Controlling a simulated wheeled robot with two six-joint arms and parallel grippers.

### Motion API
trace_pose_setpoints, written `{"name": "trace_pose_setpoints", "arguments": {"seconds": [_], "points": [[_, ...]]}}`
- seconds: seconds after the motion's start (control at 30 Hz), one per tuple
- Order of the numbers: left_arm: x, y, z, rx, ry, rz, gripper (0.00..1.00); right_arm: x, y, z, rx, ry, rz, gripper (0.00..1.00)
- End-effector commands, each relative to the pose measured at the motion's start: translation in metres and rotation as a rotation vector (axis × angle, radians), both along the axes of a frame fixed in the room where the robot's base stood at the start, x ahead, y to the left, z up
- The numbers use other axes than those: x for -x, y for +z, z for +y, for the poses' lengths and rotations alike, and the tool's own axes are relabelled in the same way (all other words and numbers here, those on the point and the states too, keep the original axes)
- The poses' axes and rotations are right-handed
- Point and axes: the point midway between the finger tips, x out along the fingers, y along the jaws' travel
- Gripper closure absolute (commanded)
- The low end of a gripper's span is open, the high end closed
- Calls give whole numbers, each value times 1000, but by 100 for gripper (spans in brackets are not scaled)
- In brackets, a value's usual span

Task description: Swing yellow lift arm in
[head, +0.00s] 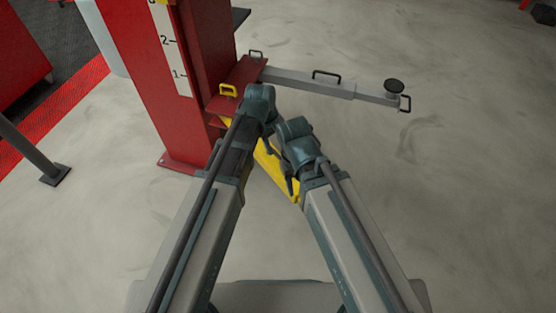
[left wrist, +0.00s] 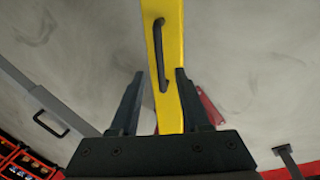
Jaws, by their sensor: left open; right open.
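The yellow lift arm (head: 276,174) extends from the foot of the red lift post (head: 150,75) down and to the right, partly hidden by my arms. It also shows in the left wrist view (left wrist: 167,50), with a black bar handle (left wrist: 160,55) on it. My left gripper (head: 268,143) is over the yellow arm; in the left wrist view its open fingers (left wrist: 158,95) are on either side of the yellow arm near the handle. I cannot tell if they touch it. My right gripper (head: 293,178) is open beside the yellow arm, close to its outer end.
A grey lift arm (head: 320,80) with black handles and a round pad (head: 394,86) reaches right from the post. A dark stand (head: 35,155) is at left.

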Motion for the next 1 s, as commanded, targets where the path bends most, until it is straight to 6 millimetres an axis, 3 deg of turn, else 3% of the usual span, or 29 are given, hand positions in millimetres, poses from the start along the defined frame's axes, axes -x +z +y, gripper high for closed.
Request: {"name": "trace_pose_setpoints", "arguments": {"seconds": [0.03,0.3,0.73,1.0], "points": [[-1,-15,-2,0,0,0,53,0,-15,0,0,0,0,53],[-6,-49,-7,0,0,0,53,0,-49,0,0,0,0,53],[-7,-55,-9,0,0,0,53,0,-55,0,0,0,0,53],[-7,-55,-9,0,0,0,100,0,-55,0,0,0,0,53]]}}
